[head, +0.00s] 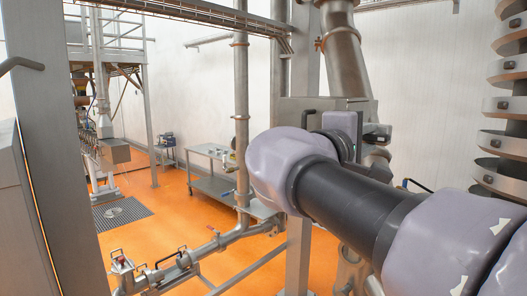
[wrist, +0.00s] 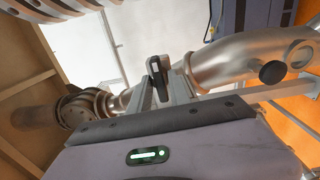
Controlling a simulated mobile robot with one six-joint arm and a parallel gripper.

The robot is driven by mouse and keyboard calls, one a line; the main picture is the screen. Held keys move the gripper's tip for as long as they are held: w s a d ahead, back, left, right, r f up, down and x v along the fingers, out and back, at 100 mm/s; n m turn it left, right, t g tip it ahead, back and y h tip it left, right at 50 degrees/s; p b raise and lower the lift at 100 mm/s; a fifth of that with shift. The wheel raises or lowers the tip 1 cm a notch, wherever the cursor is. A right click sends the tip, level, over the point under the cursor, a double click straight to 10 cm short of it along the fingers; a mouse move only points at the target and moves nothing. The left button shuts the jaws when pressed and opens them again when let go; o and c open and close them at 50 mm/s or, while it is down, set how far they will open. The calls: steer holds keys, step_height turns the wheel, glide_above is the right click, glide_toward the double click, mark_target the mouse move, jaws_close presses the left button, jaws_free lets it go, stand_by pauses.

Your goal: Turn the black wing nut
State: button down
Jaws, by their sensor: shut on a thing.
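The black wing nut (wrist: 160,85) shows in the wrist view as a dark upright piece near the middle, against a steel pipe clamp. My gripper (wrist: 165,80) has its two grey fingers on either side of it and is shut on it. The fingers hide part of the nut. In the head view my gripper (head: 376,138) reaches to the steel pipe right of centre. The wing nut cannot be told apart there from the dark fingertips.
A curved steel pipe (wrist: 235,62) runs right of the nut in the wrist view. A grey post (head: 300,240) and a vertical pipe (head: 242,120) stand left of my arm. A steel spiral (head: 505,110) is close on the right. Orange floor (head: 165,215) is open farther left.

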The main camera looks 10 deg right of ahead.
steer(key=shift+m+b, duration=0.3)
steer(key=c, duration=1.4)
jaws_free()
steer(key=shift+c, duration=0.2)
steer(key=p+v, duration=0.1)
steer(key=v, duration=1.6)
steer(key=shift+s+p, duration=0.2)
steer(key=shift+p, duration=0.15)
steer(key=shift+a, duration=0.1)
